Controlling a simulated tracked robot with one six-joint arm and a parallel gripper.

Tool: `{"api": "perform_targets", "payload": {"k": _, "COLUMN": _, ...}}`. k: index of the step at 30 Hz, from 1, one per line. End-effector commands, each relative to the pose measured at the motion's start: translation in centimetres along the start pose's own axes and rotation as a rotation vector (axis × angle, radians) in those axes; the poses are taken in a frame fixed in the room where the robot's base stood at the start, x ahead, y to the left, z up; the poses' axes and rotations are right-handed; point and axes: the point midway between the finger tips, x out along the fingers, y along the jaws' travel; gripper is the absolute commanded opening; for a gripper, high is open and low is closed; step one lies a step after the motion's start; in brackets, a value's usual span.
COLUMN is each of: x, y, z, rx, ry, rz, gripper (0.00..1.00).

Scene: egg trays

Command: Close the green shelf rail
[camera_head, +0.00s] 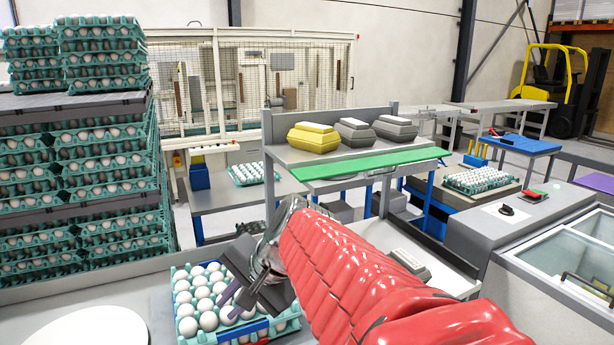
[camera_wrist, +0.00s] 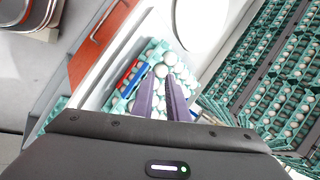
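The green shelf rail (camera_head: 370,163) is a long flat green strip along the front edge of a grey shelf (camera_head: 290,157). It lies nearly flat and juts out from the shelf front, with a small grey handle (camera_head: 381,172) below its edge. My gripper (camera_head: 235,298) is low and to the left of the rail, pointing down over an egg tray, apart from the rail. In the wrist view my gripper (camera_wrist: 163,80) shows two purple-grey fingers with a gap between them and nothing held. The rail does not show in the wrist view.
Yellow and grey egg cartons (camera_head: 313,138) stand on the shelf behind the rail. A teal tray of white eggs (camera_head: 290,325) is under my gripper. Tall egg stacks (camera_head: 80,190) fill the left. A grey carton (camera_head: 409,264) lies on the table below the rail.

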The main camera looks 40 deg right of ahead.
Motion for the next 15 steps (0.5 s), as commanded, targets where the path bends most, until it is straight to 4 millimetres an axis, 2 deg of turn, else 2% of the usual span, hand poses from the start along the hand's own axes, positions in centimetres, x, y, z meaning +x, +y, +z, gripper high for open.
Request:
{"api": "perform_targets", "payload": {"k": 1, "x": -0.1, "y": -0.4, "z": -1.7, "rx": 0.091, "ry": 0.003, "rz": -0.022, "gripper": 0.10}}
{"api": "perform_targets", "payload": {"k": 6, "x": -0.8, "y": -1.7, "z": -7.2, "rx": 0.396, "ry": 0.007, "rz": -0.119, "gripper": 0.00}}
{"api": "perform_targets", "payload": {"k": 11, "x": -2.1, "y": -2.2, "z": -13.1, "rx": 0.676, "ry": 0.007, "rz": -0.225, "gripper": 0.00}}
{"api": "perform_targets", "payload": {"k": 15, "x": -3.8, "y": -1.9, "z": -18.6, "rx": 0.913, "ry": 0.003, "rz": -0.331, "gripper": 0.00}}
